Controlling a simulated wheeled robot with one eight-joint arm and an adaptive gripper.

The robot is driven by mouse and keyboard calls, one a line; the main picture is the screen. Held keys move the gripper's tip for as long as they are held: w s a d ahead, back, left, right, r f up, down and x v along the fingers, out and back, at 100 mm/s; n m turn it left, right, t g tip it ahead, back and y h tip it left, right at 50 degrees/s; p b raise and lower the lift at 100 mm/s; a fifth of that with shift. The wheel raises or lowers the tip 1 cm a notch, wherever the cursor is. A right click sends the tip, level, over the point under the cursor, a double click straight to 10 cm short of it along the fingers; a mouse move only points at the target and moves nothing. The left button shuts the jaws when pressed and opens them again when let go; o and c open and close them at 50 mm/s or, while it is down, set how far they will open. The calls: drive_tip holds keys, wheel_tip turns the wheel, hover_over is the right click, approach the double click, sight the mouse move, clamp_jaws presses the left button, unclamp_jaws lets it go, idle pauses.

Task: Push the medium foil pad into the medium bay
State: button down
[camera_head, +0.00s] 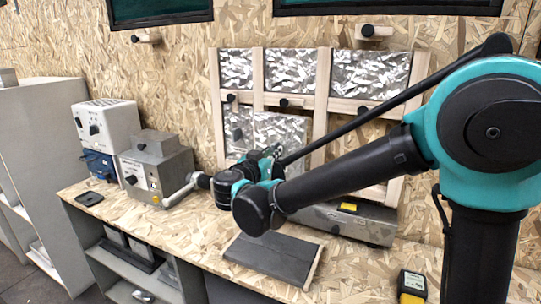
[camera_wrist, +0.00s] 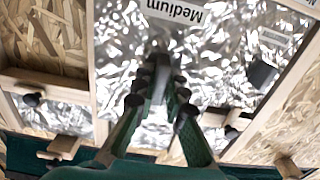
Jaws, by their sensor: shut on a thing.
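The medium foil pad (camera_head: 280,130) is a crinkled silver sheet in the lower middle of the wooden wall frame in the head view. In the wrist view its foil (camera_wrist: 120,55) fills the middle, with an upside-down "Medium" label (camera_wrist: 172,12) at the top. My gripper (camera_head: 264,160) is at the pad's lower part in the head view. In the wrist view its dark fingers (camera_wrist: 160,80) close together in front of the foil. What they grip is mostly hidden by the fingers; it appears to be the pad. I cannot tell how deep the pad sits in its bay.
Wooden studs (camera_head: 323,95) with dark-knobbed turn catches border the bays. Several foil panels fill the upper row, such as the top left one (camera_head: 236,69). The bench holds a grey box (camera_head: 157,165), a dark slab (camera_head: 273,257) and a yellow meter (camera_head: 412,286).

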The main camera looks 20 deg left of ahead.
drive_tip(key=shift+w+d, duration=0.15)
drive_tip(key=shift+w, duration=2)
drive_tip(key=shift+w+d, duration=0.15)
drive_tip(key=shift+w, duration=2.1)
drive_tip(key=c, duration=1.5)
unclamp_jaws()
drive_tip(key=s, duration=0.6)
drive_tip(key=s+a, duration=0.1)
drive_tip(key=s, duration=1.3)
drive_tip(key=shift+a, duration=0.25)
